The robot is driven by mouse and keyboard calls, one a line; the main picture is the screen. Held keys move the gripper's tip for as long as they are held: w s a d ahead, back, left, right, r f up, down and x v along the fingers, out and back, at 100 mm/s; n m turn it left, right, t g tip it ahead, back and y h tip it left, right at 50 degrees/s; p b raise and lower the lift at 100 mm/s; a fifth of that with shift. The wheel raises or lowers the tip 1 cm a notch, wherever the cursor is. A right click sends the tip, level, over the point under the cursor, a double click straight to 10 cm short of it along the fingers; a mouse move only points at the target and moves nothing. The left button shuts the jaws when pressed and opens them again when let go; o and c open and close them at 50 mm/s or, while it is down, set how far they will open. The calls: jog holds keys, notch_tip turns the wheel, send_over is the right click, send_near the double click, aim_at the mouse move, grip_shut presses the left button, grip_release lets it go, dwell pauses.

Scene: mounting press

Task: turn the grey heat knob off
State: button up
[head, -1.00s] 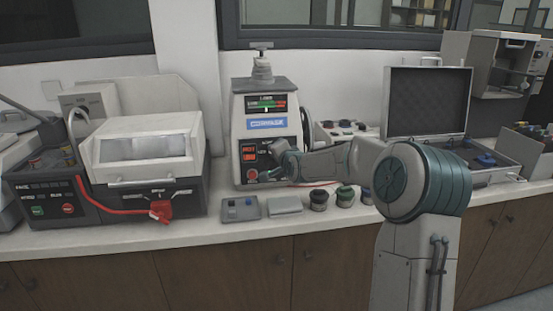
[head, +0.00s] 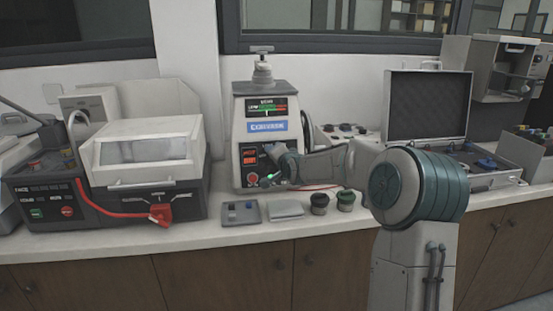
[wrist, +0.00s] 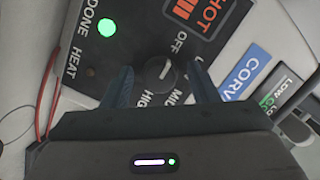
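The grey heat knob (wrist: 160,75) shows in the wrist view on the press's black panel, ringed by OFF, LOW, MID and HIGH labels. Its white mark points up and slightly right, towards OFF. My gripper (wrist: 163,86) is open, one blue-grey finger on each side of the knob, with visible gaps between them. In the head view my gripper (head: 273,161) is at the front of the mounting press (head: 238,120) and hides the knob. The red HOT sign (wrist: 200,15) is lit. The green DONE lamp (wrist: 107,27) is lit.
A red button (head: 252,177) is low on the press's panel. A red cable (wrist: 46,95) runs beside the panel. Small jars (head: 319,201) and a grey pad (head: 285,209) lie on the bench in front. A white-lidded machine (head: 150,150) stands at the left, an open case (head: 428,105) at the right.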

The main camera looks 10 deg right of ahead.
jog(key=shift+d, duration=0.15)
jog(key=p+v, duration=0.3)
jog(key=v, duration=1)
jog(key=shift+s, duration=0.4)
jog(key=shift+r, duration=0.1)
